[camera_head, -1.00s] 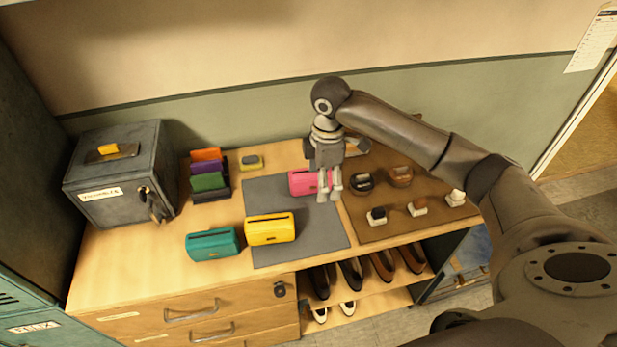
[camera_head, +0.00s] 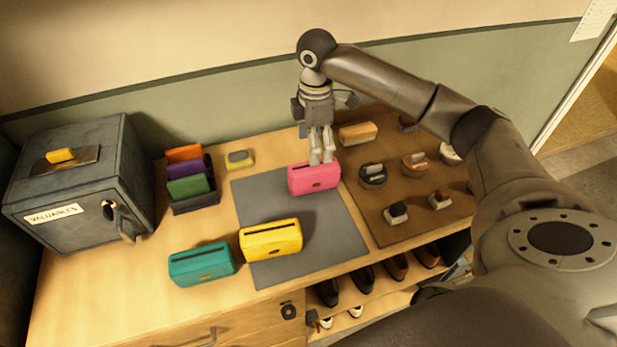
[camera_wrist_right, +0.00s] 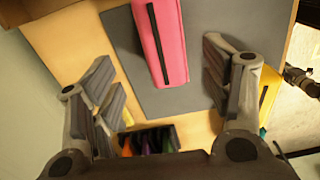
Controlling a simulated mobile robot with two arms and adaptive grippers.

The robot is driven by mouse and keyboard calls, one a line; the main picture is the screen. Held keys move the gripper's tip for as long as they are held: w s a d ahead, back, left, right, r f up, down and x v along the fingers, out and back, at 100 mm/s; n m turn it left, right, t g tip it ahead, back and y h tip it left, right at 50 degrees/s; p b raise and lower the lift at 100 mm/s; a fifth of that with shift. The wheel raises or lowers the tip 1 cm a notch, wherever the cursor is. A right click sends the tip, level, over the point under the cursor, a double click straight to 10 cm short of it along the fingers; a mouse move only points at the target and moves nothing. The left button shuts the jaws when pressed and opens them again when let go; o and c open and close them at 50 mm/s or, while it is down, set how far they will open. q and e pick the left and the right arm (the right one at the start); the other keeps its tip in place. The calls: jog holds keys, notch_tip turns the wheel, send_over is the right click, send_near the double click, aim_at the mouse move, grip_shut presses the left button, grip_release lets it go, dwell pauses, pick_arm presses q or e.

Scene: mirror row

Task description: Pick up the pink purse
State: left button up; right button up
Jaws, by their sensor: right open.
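The pink purse (camera_head: 314,180) stands upright on the grey mat (camera_head: 345,226) at the mat's back right in the head view. It has a dark slot along its top. My right gripper (camera_head: 321,158) is above and slightly behind the purse, pointing down. Whether a fingertip touches the purse cannot be told. My left gripper is not in view.
A yellow purse (camera_head: 270,240) stands at the mat's front, with a teal purse (camera_head: 202,264) left of it. Several coloured wallets (camera_head: 188,186) stand in a dark rack near a grey safe (camera_head: 80,185). Brushes and tins lie on a brown mat (camera_head: 400,225) at right.

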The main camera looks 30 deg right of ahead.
aim_at(314, 173)
notch_tip(314, 173, down, 4)
jog(key=shift+s+f+p, duration=0.1)
jog(key=shift+f+p, duration=0.15)
jog(key=shift+p, duration=0.25)
jog(key=shift+f, duration=0.35)
jog(key=f+p, duration=0.2)
jog(key=f, duration=0.3)
jog(key=shift+a, duration=0.2)
jog(key=shift+f, duration=0.3)
jog(key=c, duration=1.2)
jog(key=shift+r, duration=0.15)
